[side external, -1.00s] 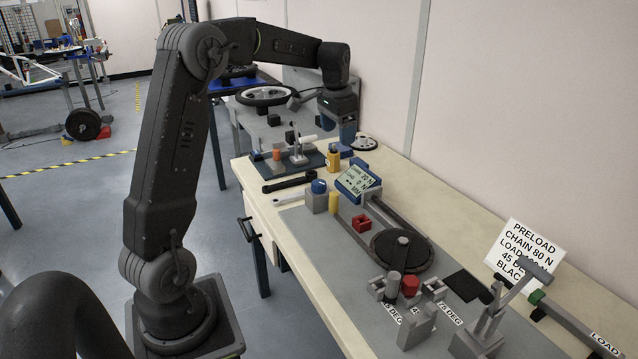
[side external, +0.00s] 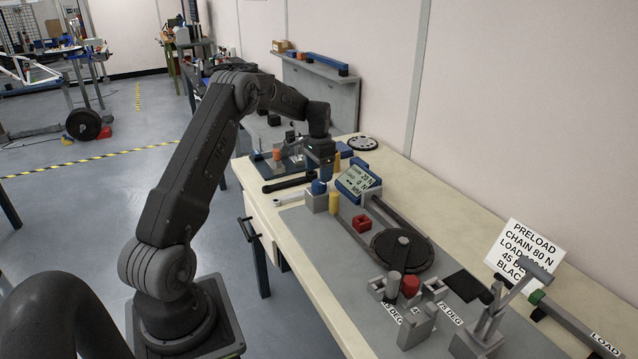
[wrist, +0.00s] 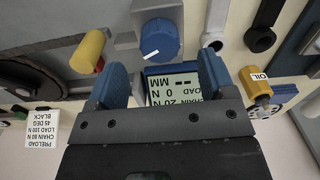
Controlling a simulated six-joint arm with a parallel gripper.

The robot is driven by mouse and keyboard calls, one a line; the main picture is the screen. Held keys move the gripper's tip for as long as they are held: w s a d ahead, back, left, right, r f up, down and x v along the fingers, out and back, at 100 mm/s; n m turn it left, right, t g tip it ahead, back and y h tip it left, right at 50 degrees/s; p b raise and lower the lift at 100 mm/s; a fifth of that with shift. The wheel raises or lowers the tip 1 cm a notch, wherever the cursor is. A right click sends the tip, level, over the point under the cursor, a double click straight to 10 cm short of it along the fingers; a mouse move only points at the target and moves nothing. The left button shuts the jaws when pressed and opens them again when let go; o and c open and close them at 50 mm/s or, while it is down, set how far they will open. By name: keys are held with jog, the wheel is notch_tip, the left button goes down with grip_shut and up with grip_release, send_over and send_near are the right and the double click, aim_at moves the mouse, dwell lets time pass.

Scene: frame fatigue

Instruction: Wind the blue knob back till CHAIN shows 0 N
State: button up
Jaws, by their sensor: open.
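The blue knob (side external: 319,187) sits on a grey block on the bench, left of the display. In the wrist view the blue knob (wrist: 160,38) has a white pointer line and lies just beyond the fingertips, roughly between them. The tilted display (side external: 357,181) reads CHAIN 20 N. In the wrist view the display (wrist: 172,92) is upside down, shows CHAIN 20 N and LOAD 0 N, and is partly hidden by my gripper. My gripper (wrist: 163,62) is open with nothing between its blue fingers. In the side view my gripper (side external: 325,170) is low, close behind the knob; contact is not visible.
A yellow cylinder (side external: 335,203) stands beside the knob block. A red part (side external: 362,223) and a chainring (side external: 402,250) lie nearer the camera. An orange OIL bottle (wrist: 254,84) is right of my gripper in the wrist view. A sign (side external: 525,252) reads PRELOAD CHAIN 80 N.

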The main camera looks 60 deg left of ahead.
jog(key=shift+f, duration=2.35)
jog(key=c, duration=0.9)
jog(key=shift+n, duration=2.2)
jog(key=o, duration=0.9)
notch_tip(320, 180, up, 14)
